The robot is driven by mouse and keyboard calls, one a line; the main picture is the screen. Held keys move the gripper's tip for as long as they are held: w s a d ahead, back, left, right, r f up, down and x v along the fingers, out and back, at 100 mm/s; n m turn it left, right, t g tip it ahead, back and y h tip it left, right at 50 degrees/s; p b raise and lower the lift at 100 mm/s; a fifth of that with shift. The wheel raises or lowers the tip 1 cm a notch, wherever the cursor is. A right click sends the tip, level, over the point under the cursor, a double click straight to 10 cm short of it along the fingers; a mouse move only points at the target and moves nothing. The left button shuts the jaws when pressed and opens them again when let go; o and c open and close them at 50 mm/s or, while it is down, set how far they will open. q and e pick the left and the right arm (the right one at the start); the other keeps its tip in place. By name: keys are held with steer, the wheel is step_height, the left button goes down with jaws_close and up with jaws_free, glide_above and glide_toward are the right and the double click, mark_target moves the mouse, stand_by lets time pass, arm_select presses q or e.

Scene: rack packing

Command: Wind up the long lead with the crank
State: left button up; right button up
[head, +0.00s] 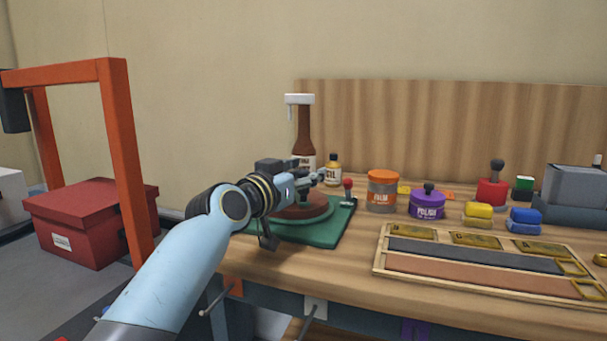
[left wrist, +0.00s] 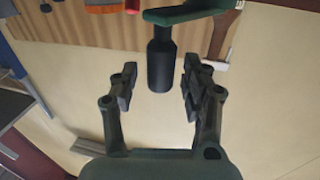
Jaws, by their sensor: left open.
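A green base (head: 325,238) stands on the wooden bench with a round reddish-brown part (head: 303,210) on it, partly hidden by my left arm. In the left wrist view a dark handle (left wrist: 161,62) sticks out from a green crank arm (left wrist: 190,12). My left gripper (head: 318,177) is above the green base in the head view. In the left wrist view the left gripper (left wrist: 160,88) is open, with one finger on each side of the handle's end and gaps visible. No long lead can be made out. My right gripper is not in view.
A brown bottle (head: 305,130) and a small bottle (head: 333,170) stand behind. A red-knobbed lever (head: 348,185) is close on the right. Jars (head: 383,192), blocks (head: 478,212) and a wooden tray (head: 480,284) fill the right side. An orange frame (head: 125,150) and red box (head: 90,225) are left.

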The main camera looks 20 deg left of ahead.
arm_select(q)
jaws_close()
